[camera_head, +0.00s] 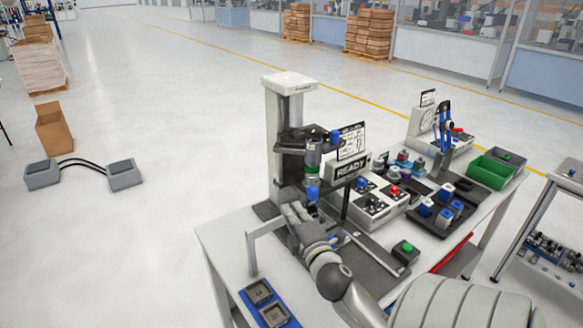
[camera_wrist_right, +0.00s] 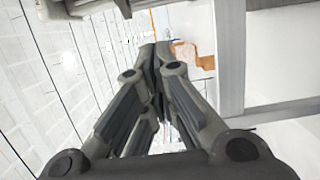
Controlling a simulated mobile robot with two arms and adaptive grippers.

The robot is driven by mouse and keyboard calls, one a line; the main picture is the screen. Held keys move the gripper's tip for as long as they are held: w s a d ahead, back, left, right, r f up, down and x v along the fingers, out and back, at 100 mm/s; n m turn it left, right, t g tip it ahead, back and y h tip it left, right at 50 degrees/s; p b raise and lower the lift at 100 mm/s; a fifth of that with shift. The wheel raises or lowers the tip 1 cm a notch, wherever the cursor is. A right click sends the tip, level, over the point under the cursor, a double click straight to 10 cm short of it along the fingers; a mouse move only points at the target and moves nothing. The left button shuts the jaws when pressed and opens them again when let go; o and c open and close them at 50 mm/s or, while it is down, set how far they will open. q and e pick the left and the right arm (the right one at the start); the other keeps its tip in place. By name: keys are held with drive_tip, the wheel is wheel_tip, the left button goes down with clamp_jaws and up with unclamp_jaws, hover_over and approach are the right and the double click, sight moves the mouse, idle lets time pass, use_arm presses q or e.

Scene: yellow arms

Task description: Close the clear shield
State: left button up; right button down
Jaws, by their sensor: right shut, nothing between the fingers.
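A press-like station with a pale column (camera_head: 277,135) stands on the near end of the white workbench. A light grey angled bar (camera_head: 251,252) rises at its left side and looks like part of the shield's frame. The clear panel itself is too transparent to make out, so I cannot tell how far it stands open. My right gripper (camera_head: 293,212) is at the station's front left, beside the bar's upper end. Its fingers are together and empty, as the right wrist view (camera_wrist_right: 161,52) also shows. I cannot tell whether it touches the bar. My left gripper is not in view.
A READY display (camera_head: 350,169) and a control box with buttons (camera_head: 377,205) stand right of the press. A green bin (camera_head: 488,172) is farther right. A blue tray (camera_head: 262,305) lies at the near left edge. The floor left of the bench is clear near it.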

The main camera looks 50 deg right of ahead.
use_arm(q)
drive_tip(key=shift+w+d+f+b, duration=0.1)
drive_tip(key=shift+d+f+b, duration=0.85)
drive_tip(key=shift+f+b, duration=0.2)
use_arm(e)
drive_tip(key=v, duration=0.7)
drive_tip(key=shift+s+d+f, duration=0.2)
drive_tip(key=shift+d+f, duration=0.05)
drive_tip(key=shift+d, duration=0.15)
